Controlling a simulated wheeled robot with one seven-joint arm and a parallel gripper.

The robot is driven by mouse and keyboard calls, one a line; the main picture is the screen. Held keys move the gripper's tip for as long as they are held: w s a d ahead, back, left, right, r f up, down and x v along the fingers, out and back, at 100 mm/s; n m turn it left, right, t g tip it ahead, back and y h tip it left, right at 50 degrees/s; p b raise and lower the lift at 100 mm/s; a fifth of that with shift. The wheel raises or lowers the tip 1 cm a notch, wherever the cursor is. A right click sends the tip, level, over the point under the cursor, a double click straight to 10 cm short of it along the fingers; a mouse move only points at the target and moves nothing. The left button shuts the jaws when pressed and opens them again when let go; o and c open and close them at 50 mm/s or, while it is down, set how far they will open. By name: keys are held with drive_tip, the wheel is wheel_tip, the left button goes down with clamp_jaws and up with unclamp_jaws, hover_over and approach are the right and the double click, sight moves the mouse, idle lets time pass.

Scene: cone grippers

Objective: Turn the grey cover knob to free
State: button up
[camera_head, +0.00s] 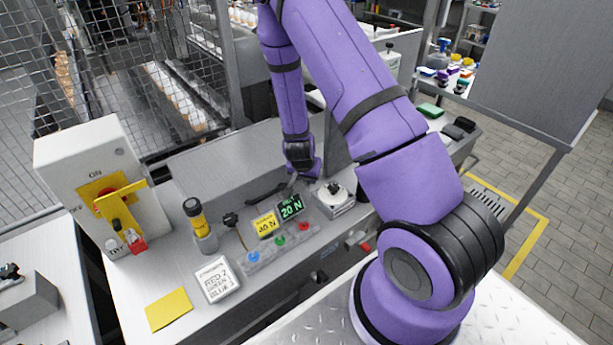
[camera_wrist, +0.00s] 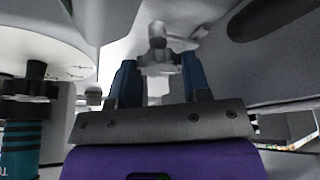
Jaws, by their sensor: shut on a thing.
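The grey cover knob (camera_wrist: 158,69) sits between the two blue fingertips of my gripper (camera_wrist: 159,62) in the wrist view. The fingers touch its sides and are shut on it. A paler round stub stands beyond it, in line with the fingers. The knob's exact turn angle cannot be read. In the head view my forearm reaches down behind the bench controls near the grey housing; my fingers and the knob cannot be made out there.
A dark knob (camera_wrist: 37,78) is close left of my fingers. A yellow note (camera_head: 169,309) lies in front.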

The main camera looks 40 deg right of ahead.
drive_tip(key=n+t+y, duration=0.1)
drive_tip(key=n, duration=0.3)
drive_tip(key=shift+s+d, duration=0.1)
drive_tip(key=shift+d, duration=0.05)
drive_tip(key=n+y, duration=0.1)
drive_tip(key=n, duration=0.3)
drive_tip(key=shift+d+n+t+y, duration=0.1)
drive_tip(key=shift+n+t+y, duration=0.2)
drive_tip(key=shift+y, duration=0.1)
drive_tip(key=n+y, duration=0.1)
drive_tip(key=n, duration=0.3)
drive_tip(key=shift+d+n+y, duration=0.1)
drive_tip(key=shift+n+y, duration=0.2)
drive_tip(key=shift+y, duration=0.1)
drive_tip(key=n+y, duration=0.1)
drive_tip(key=n, duration=0.3)
drive_tip(key=shift+g, duration=0.4)
drive_tip(key=shift+n, duration=0.3)
drive_tip(key=o, duration=0.9)
drive_tip(key=shift+d+r, duration=0.1)
drive_tip(key=shift+r, duration=0.05)
